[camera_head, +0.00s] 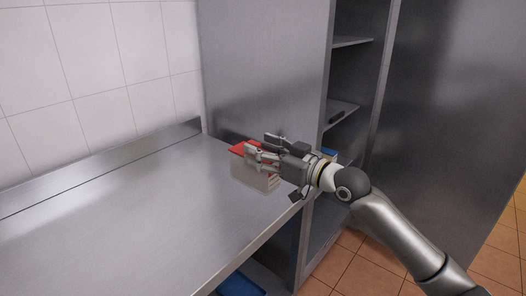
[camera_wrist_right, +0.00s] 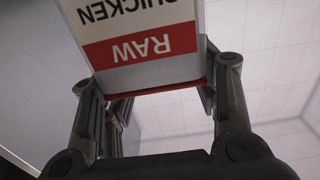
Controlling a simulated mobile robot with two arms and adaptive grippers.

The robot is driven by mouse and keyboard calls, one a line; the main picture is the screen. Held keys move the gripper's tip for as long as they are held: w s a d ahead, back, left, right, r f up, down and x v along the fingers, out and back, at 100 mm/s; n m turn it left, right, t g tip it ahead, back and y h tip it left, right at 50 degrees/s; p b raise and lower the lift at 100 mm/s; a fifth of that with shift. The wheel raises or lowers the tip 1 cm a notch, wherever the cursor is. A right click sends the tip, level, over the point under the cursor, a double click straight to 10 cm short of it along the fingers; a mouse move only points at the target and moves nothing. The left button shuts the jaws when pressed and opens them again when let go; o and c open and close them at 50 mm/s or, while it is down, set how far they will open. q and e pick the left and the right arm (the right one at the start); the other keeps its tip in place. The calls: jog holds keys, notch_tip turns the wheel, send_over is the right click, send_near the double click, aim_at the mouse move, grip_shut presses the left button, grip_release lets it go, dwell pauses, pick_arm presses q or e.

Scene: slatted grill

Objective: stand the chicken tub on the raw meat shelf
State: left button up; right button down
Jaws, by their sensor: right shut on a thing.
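The chicken tub (camera_head: 257,178) is a pale box with a red lid or top edge, at the back right of the steel counter in the head view. In the right wrist view the tub (camera_wrist_right: 150,69) shows upside-down lettering, "RAW" on a red band and "CHICKEN" above it. My right gripper (camera_head: 265,155) is shut on the tub, with fingers on both sides of it. I cannot tell whether the tub touches the counter. My left gripper is not in view. No shelf label can be read.
The steel counter (camera_head: 130,215) is otherwise bare. A steel cabinet with open shelves stands behind it; an upper shelf (camera_head: 350,42) and a lower shelf (camera_head: 340,115) show. A blue item (camera_head: 328,154) is partly hidden behind my wrist. Another blue item (camera_head: 240,285) lies below the counter.

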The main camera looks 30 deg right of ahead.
notch_tip(320, 180, up, 4)
jog(key=shift+f+p, duration=0.15)
jog(key=shift+p, duration=1)
jog(key=shift+f, duration=0.15)
